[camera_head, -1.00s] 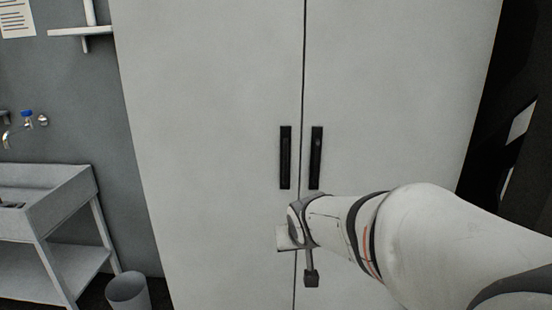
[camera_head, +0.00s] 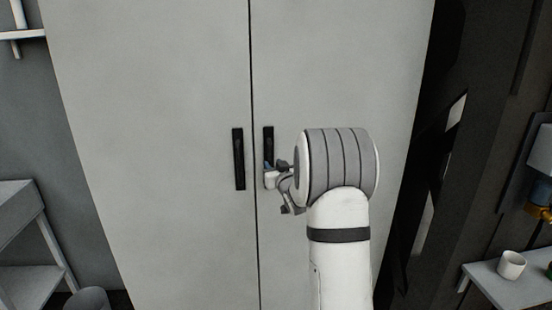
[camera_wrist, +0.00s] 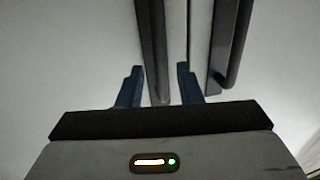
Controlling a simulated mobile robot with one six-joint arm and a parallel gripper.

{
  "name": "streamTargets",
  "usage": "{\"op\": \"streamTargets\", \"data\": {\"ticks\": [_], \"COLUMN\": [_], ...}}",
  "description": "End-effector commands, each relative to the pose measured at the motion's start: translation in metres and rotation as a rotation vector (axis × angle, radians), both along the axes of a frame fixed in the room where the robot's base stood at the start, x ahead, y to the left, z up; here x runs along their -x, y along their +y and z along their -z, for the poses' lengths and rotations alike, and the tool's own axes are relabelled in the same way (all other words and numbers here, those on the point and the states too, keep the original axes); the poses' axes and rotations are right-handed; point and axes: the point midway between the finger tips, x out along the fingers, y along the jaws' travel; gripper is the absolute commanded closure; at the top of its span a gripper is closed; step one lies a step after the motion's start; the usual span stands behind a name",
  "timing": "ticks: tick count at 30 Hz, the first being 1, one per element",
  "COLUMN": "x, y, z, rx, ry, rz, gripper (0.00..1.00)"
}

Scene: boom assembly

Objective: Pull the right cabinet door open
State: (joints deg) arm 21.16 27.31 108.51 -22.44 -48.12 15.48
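The cabinet's right door (camera_head: 335,70) is shut, flush with the left door (camera_head: 150,110) along a thin vertical seam. The right door's black bar handle (camera_head: 268,140) is upright beside the seam. My gripper (camera_head: 270,172) is at the lower part of this handle, which it partly hides. In the wrist view my gripper (camera_wrist: 160,82) has its two blue fingers apart, with a dark handle bar (camera_wrist: 152,45) between them. The bar is near the left finger, and a gap shows by the right finger. I cannot tell whether either finger touches it.
The left door's handle (camera_head: 238,160) is close across the seam; a second bar (camera_wrist: 232,45) shows in the wrist view. A small table with a white cup (camera_head: 511,265) stands at the lower right. A grey bench (camera_head: 25,225) and a bin (camera_head: 88,300) are at the left.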

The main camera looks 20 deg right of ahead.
Motion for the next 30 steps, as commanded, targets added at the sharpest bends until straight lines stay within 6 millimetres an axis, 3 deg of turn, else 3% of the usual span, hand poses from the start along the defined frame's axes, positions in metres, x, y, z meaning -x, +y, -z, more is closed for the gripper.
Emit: {"op": "streamTargets", "data": {"ticks": [7,18,30], "x": [-0.033,-0.040,-0.039], "y": [-0.003,-0.004,-0.004], "z": [-0.002,0.000,0.000], "rx": [0.001,0.001,0.001], "ry": [0.001,0.001,0.001], "rz": [0.000,0.002,0.003], "gripper": [0.68,0.68,0.99]}}
